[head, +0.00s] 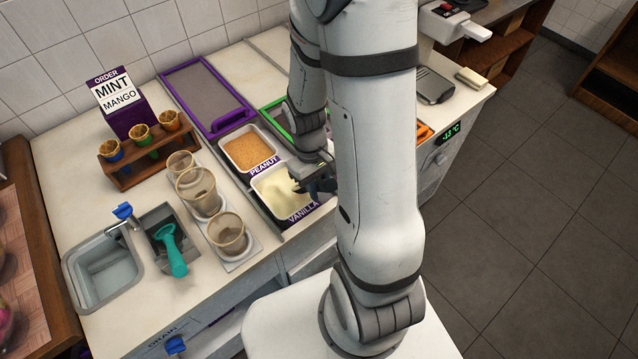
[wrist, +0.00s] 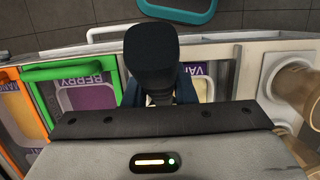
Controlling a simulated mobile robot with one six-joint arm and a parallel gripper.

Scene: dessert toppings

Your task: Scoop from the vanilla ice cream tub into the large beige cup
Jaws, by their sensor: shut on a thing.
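The vanilla tub (head: 268,190) holds pale ice cream and carries a purple VANILLA label; part of it shows in the wrist view (wrist: 203,88). My gripper (head: 318,182) is low at the tub's right side, shut on a dark handle (wrist: 150,60), apparently of a scoop. The scoop's bowl is hidden, so I cannot tell whether it touches or holds ice cream. Several translucent beige cups stand in a row left of the tubs. The middle cup (head: 198,191) looks the tallest. Cups also show at the right edge of the wrist view (wrist: 292,88).
The peanut tub (head: 250,150) is behind the vanilla tub. A teal scoop (head: 171,250) sits in a grey well beside the sink (head: 103,271). A cone rack (head: 140,160) and an order sign (head: 122,103) stand at the back left. My arm hides the tubs at right.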

